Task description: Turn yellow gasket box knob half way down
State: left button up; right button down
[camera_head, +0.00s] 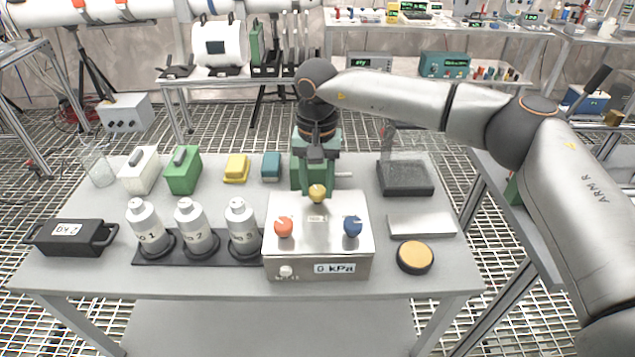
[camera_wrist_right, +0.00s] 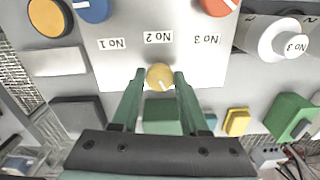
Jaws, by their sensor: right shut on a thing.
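The steel control box (camera_head: 292,258) stands at the front middle of the table, with a "0 kPa" display on its front. Its yellow knob (camera_head: 317,193) is at the back of the top, behind the red knob (camera_head: 284,227) and the blue knob (camera_head: 352,226). My right gripper (camera_head: 317,182) reaches down from behind and is shut on the yellow knob. In the right wrist view the yellow knob (camera_wrist_right: 159,77) sits between the two green fingertips, beside the "No 2" label, with a pale mark near its rim. My left gripper is out of view.
Three white bottles (camera_head: 193,226) stand in a dark holder left of the box. A yellow-topped disc (camera_head: 415,257), a pale plate (camera_head: 421,225) and a dark block (camera_head: 405,179) lie to its right. Green (camera_head: 183,170) and white (camera_head: 139,171) cases stand at the back left.

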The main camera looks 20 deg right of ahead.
jog(key=m, duration=0.5)
jog(key=shift+m, duration=0.3)
jog(key=m, duration=0.6)
jog(key=shift+w+a, duration=0.1)
jog(key=m, duration=0.5)
jog(key=shift+m+p, duration=0.35)
jog(key=shift+m, duration=0.05)
jog(key=m, duration=0.5)
jog(key=shift+w, duration=0.1)
jog(key=shift+f+m, duration=0.1)
jog(key=shift+m, duration=0.3)
jog(key=shift+c, duration=2.1)
grip_release()
